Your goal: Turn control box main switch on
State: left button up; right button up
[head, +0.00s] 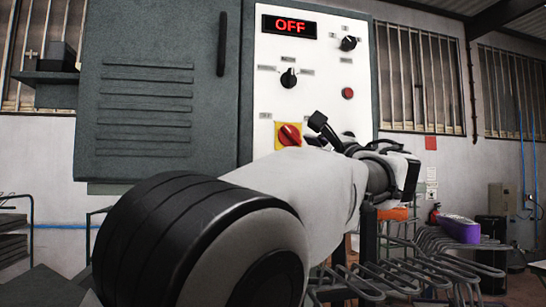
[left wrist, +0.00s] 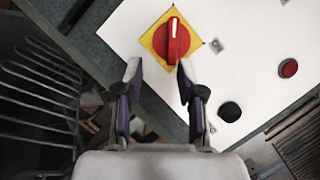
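The control box panel (head: 330,75) is white, and its display (head: 289,26) reads OFF in red. The main switch, a red rotary knob on a yellow square plate (head: 289,135), sits low on the panel. Its white-marked handle looks tilted in the head view and nearly upright in the left wrist view (left wrist: 173,38). My left gripper (left wrist: 159,76) is open and empty, its two fingers apart just short of the knob, with no contact visible. In the head view my own arm and wrist hide most of that gripper. My right gripper is not in view.
Two black selector knobs (head: 289,78) (head: 348,43) and a red button (head: 348,93) are on the same panel. A grey cabinet door (head: 160,85) stands left of it. Metal racks (head: 430,265) with a purple item (head: 459,229) stand below right.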

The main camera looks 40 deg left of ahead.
aim_at(293, 134)
pick_arm(q)
jog(key=a+r+p, duration=0.1)
jog(key=w+a+r+p, duration=0.1)
jog(key=a, duration=0.1)
jog(key=w+a+r+p, duration=0.1)
jog(key=shift+a, duration=0.35)
jog(key=shift+s+d+r, duration=0.1)
jog(key=shift+s+d, duration=0.1)
jog(key=shift+d, duration=0.4)
jog(key=c, duration=0.3)
jog(key=shift+r, duration=0.1)
grip_shut()
jog(key=shift+s, duration=0.15)
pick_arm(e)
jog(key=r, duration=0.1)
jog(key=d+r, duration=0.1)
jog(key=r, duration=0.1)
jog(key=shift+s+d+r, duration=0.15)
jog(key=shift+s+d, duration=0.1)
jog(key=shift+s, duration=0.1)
